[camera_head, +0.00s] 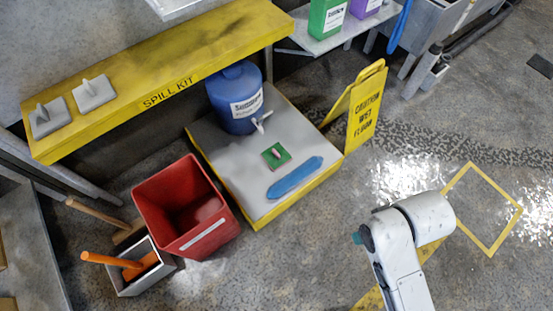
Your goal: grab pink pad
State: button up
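I see no clearly pink pad in the head camera view. A small green pad (276,155) with a pale block or handle on top lies on the grey platform with yellow edges (240,160). A flat blue pad (295,177) lies just in front of it. Two light grey pads with upright handles, a left one (49,119) and a right one (93,94), sit on the yellow spill kit shelf (205,65). My white arm shows at the lower right, apart from all the pads. My gripper cannot be made out.
A blue jug with a tap (235,97) stands on the platform. A red bin (187,207) and a grey box with an orange-handled tool (140,268) stand at left. A yellow wet-floor sign (364,108) stands at the platform's right. The floor around my arm is open.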

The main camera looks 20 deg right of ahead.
aim_at(275, 157)
jog(key=i+j+z, duration=0.1)
jog(key=i+z, duration=0.15)
jog(key=i, duration=0.25)
jog(key=i+j+z, duration=0.15)
jog(key=i+z, duration=0.15)
jog(key=i, duration=0.2)
